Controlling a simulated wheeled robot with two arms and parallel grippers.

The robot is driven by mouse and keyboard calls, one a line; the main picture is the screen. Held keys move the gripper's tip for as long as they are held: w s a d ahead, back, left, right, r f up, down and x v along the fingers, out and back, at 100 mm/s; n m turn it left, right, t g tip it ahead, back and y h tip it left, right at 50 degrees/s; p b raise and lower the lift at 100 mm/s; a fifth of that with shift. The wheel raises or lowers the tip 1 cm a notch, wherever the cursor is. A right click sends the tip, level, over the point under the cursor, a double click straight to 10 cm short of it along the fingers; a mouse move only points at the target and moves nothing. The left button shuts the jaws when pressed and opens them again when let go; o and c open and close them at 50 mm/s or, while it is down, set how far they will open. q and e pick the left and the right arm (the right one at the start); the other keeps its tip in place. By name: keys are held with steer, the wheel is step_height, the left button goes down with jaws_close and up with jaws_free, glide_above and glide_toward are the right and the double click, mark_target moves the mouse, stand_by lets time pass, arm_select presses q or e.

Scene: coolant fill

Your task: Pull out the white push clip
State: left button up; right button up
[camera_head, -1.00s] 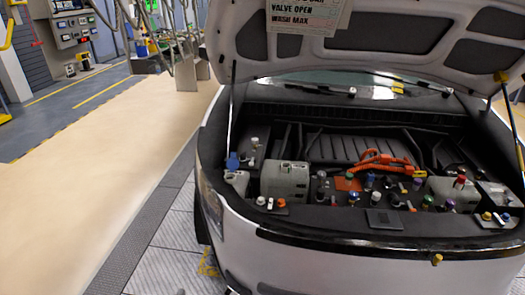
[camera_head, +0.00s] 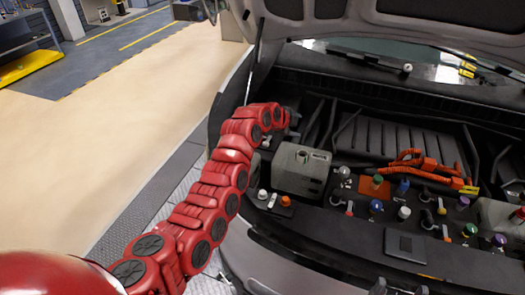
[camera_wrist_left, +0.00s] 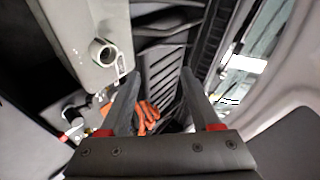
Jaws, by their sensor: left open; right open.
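Small knobs and clips sit along the front of the engine bay. Pale ones show at the left (camera_head: 262,194), by the grey tank (camera_head: 344,172) and further right (camera_head: 404,212); I cannot tell which is the white push clip. My left gripper (camera_head: 291,116) is above the bay's left rear, behind the grey tank (camera_head: 300,170), partly hidden by its arm. In the left wrist view it is open (camera_wrist_left: 160,76) and empty, with the tank at upper left. My right gripper (camera_head: 400,289) barely shows at the bottom edge, its fingertips apart, in front of the car.
Orange cables (camera_head: 415,165) lie at the bay's middle. The raised hood (camera_head: 400,20) overhangs the bay, with a prop rod (camera_head: 255,70) at left. The front bumper edge (camera_head: 310,255) is nearest me. Open floor (camera_head: 120,110) lies left of the car.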

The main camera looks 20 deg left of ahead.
arm_select(q)
steer(key=s+a+m+g+y, duration=0.1)
steer(key=s+m+g, duration=0.4)
steer(key=s, duration=0.3)
steer(key=r+m+g+y, duration=0.2)
steer(key=m+g+y, duration=0.1)
steer(key=m+g, duration=0.15)
glide_above(263, 192)
step_height(263, 192, down, 16)
steer(key=p, duration=0.4)
steer(key=shift+s+r, duration=0.1)
steer(key=shift+r, duration=0.15)
steer(key=shift+f, duration=0.75)
jaws_close()
steer(key=shift+r+p, duration=0.2)
steer(key=shift+p, duration=0.1)
steer(key=shift+r, duration=0.1)
